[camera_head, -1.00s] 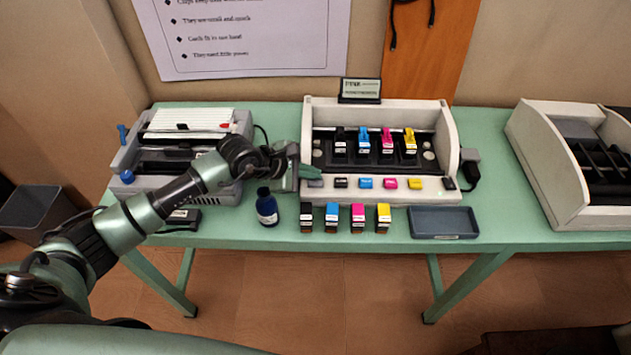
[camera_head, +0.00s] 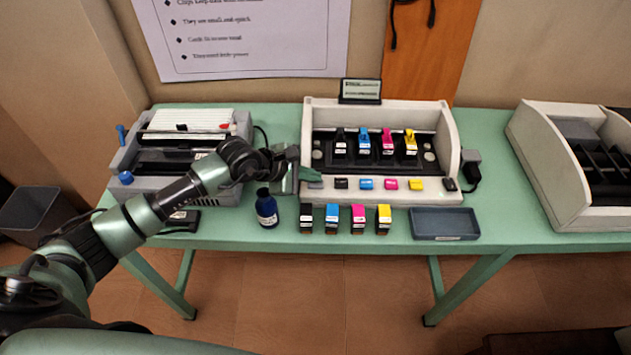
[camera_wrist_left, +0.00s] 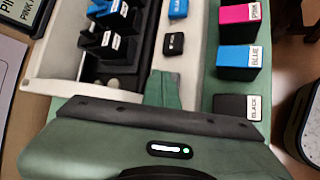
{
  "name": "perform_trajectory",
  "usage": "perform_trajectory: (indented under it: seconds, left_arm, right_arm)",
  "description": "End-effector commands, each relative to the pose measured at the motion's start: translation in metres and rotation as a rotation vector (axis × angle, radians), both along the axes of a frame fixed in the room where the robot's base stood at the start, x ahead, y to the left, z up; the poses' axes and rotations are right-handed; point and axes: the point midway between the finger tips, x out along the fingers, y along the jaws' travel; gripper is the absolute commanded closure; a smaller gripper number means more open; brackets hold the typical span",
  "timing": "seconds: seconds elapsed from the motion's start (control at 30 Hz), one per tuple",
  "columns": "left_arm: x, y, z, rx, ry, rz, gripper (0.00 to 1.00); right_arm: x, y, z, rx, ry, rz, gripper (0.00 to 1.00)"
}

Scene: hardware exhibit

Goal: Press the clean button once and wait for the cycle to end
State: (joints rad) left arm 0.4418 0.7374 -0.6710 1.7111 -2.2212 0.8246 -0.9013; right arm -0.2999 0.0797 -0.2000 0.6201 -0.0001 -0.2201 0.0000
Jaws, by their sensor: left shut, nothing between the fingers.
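The white printer unit (camera_head: 440,150) stands at the middle of the green table. Its front ledge carries a row of buttons: black (camera_head: 341,183), blue (camera_head: 366,184), pink (camera_head: 391,184) and yellow (camera_head: 416,184). My left gripper (camera_head: 314,175) is shut and empty, its tips at the left end of this ledge, over the spot left of the black button. They hide the button there; I cannot tell whether they touch it. In the left wrist view the shut fingers (camera_wrist_left: 164,92) lie over the white ledge, short of the black button (camera_wrist_left: 173,44). My right gripper is out of view.
Several cartridges (camera_head: 332,218) stand in front of the unit, beside a dark blue bottle (camera_head: 266,208) close to my gripper. A grey tray (camera_head: 444,222) lies at the front right. A grey machine (camera_head: 226,192) is at the left, a white divided bin (camera_head: 545,165) at the right.

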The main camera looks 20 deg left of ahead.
Motion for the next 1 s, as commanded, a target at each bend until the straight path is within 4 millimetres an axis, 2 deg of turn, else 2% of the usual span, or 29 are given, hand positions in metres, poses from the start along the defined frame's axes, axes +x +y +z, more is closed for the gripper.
perform_trajectory:
  seconds: [0.57, 1.0]
  left_arm:
    - [-0.001, 0.0, -0.004, 0.002, 0.002, 0.0, 1.0]
    - [0.0, 0.001, 0.015, 0.001, 0.001, 0.0, 1.0]
  right_arm:
    - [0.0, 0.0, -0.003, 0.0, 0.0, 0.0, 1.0]
    - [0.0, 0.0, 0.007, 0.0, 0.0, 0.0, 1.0]
